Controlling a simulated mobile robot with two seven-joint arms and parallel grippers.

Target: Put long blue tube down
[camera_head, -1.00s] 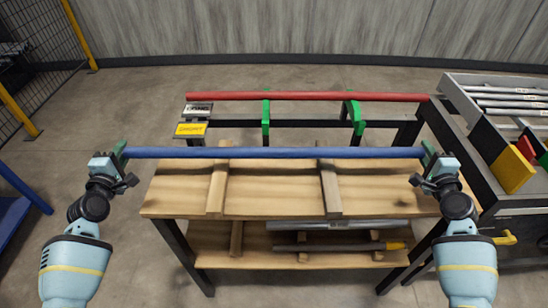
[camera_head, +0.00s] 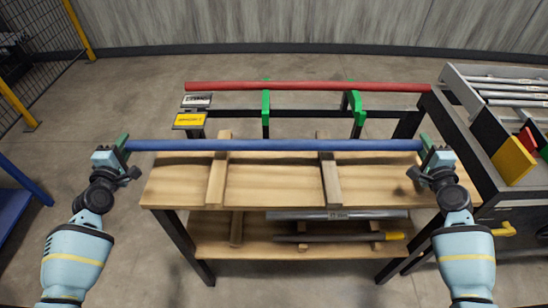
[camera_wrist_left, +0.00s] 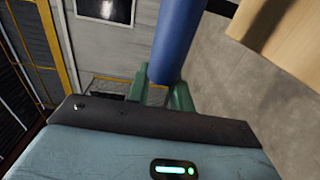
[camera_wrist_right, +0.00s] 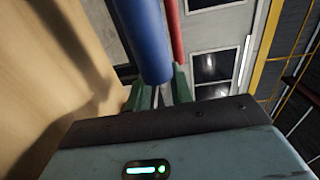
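The long blue tube (camera_head: 270,145) runs level from left to right above the wooden workbench (camera_head: 270,185). My left gripper (camera_head: 120,148) is shut on its left end; the left wrist view shows the green fingers (camera_wrist_left: 162,92) on either side of the blue tube (camera_wrist_left: 178,40). My right gripper (camera_head: 430,147) is shut on its right end, and the right wrist view shows the green fingers (camera_wrist_right: 160,92) on both sides of the tube (camera_wrist_right: 146,40). Two wooden cross blocks (camera_head: 218,180) (camera_head: 329,180) lie on the bench top, under or just behind the tube; the exact gap cannot be told.
A red tube (camera_head: 310,87) rests on green holders (camera_head: 266,112) (camera_head: 355,110) behind the bench. A lower shelf (camera_head: 225,248) holds a grey tube (camera_head: 335,215) and a dark tube with a yellow end (camera_head: 393,237). A rack of tubes (camera_head: 510,85) stands at right.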

